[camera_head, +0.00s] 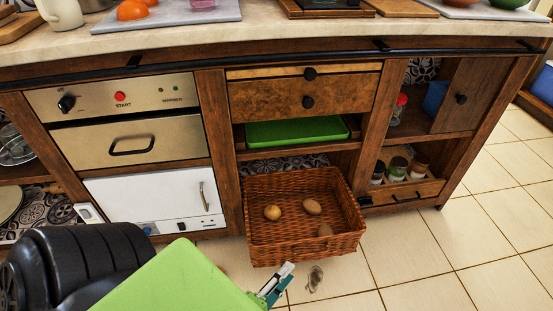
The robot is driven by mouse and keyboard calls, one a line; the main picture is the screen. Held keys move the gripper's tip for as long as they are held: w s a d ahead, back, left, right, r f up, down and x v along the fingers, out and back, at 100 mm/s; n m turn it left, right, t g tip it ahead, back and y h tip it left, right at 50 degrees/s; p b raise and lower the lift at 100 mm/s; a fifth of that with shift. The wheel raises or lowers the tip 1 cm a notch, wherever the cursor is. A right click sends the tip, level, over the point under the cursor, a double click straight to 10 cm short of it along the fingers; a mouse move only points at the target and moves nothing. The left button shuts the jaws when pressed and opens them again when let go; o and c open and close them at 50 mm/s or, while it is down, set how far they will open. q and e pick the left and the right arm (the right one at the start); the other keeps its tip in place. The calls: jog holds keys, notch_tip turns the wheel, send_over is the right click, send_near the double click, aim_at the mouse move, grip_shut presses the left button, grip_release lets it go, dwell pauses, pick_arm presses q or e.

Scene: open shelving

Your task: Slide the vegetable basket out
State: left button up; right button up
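The vegetable basket (305,248) is brown wicker and holds a few potatoes (312,206). It sits in the lowest opening of the middle shelf column and juts out in front of the shelf frame over the floor. My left gripper (277,284) is at the bottom of the head view, just below and in front of the basket's front wall. It looks apart from the basket, but the view from above makes the gap hard to judge. Its fingers are small and partly hidden, so I cannot tell open from shut. My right gripper is not in view.
A green tray (297,131) lies on the shelf above the basket. An oven (131,143) and a white appliance (156,196) are left, jars (397,169) right. A small greyish thing (315,278) shows over the floor. Tiled floor (440,245) at right is clear.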

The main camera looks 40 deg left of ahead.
pick_arm(q)
jog(key=shift+p+v, duration=0.5)
jog(key=shift+v, duration=1.25)
jog(key=shift+p, duration=0.3)
